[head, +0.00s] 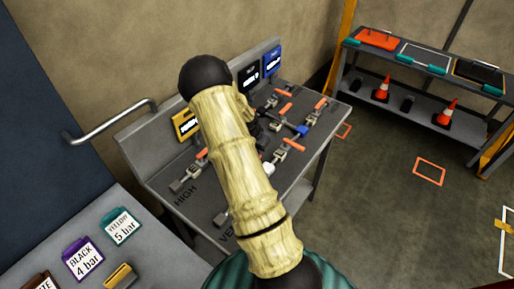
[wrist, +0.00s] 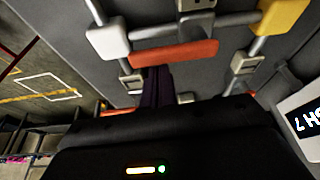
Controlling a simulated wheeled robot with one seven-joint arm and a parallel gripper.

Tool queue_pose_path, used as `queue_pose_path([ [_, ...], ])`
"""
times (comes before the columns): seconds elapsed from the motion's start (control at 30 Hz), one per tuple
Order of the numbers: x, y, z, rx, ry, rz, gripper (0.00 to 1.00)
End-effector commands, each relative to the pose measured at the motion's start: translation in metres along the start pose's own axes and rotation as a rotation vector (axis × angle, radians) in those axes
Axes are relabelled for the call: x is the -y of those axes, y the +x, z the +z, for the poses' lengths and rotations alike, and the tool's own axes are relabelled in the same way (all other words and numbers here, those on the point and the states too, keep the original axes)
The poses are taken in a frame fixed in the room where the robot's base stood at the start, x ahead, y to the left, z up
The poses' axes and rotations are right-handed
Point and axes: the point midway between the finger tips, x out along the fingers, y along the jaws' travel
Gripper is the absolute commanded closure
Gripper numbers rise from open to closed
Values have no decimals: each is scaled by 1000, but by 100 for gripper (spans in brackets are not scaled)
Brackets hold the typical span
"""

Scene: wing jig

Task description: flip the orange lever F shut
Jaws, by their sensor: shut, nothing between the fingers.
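In the wrist view an orange lever handle (wrist: 173,54) lies crosswise just past the fingertips of my gripper (wrist: 157,76). The dark fingers are together and empty. They reach the handle's near edge; I cannot tell whether they touch it. No letter is readable, so I cannot confirm that this is lever F. In the head view several orange levers (head: 321,104) stand on the grey bench (head: 180,160), and my arm hides part of them and most of my gripper.
A white block (wrist: 108,38) and a yellow block (wrist: 282,16) sit on rods beside the handle. A lit display (wrist: 305,118) is at the right. In the head view, a shelf (head: 415,105) with cones stands at the right, with open floor before it.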

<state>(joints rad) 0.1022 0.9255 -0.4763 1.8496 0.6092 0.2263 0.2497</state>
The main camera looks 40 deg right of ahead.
Motion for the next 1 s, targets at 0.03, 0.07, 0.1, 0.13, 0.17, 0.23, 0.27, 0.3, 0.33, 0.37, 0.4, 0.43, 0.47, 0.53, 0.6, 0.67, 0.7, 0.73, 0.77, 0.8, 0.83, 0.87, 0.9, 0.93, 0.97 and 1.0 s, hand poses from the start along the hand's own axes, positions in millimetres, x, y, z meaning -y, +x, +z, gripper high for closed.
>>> queue_pose_path([
  [0.03, 0, 1, -2, 0, 0, 0, 100],
  [0.07, -1, 2, -4, 0, 0, 0, 100],
  [0.1, -1, 4, -8, -1, -1, 0, 100],
  [0.13, -1, 5, -11, -2, -2, -1, 100],
  [0.17, -2, 6, -14, -2, -2, 0, 100],
  [0.23, -2, 10, -23, -1, -3, -1, 100],
  [0.27, -3, 11, -26, -1, -4, -1, 100],
  [0.3, -3, 13, -32, -3, -6, -2, 100],
  [0.33, -2, 11, -34, -2, -9, -4, 100],
  [0.37, 0, 4, -32, -2, -10, -5, 100],
  [0.4, 0, -2, -32, -4, -10, -6, 100],
  [0.43, 0, -6, -31, -3, -10, -6, 100],
  [0.47, 0, -11, -31, -2, -9, -5, 100],
  [0.53, 1, -23, -31, -4, -11, -6, 100],
  [0.6, 1, -35, -31, -3, -9, -6, 100],
  [0.67, 1, -46, -31, -2, -11, -6, 100],
  [0.7, 1, -54, -31, -4, -9, -7, 100],
  [0.73, 1, -59, -31, -3, -9, -6, 100],
  [0.77, 1, -64, -31, -2, -10, -6, 100],
  [0.8, 1, -71, -31, -3, -10, -6, 100],
  [0.83, 2, -75, -31, -2, -10, -6, 100],
  [0.87, 1, -78, -31, -2, -9, -5, 100],
  [0.9, 1, -82, -32, -2, -9, -5, 100],
  [0.93, 1, -85, -31, -2, -9, -4, 100],
  [0.97, 1, -86, -31, -1, -9, -3, 100],
  [1.0, 1, -88, -31, 0, -9, -3, 100],
])
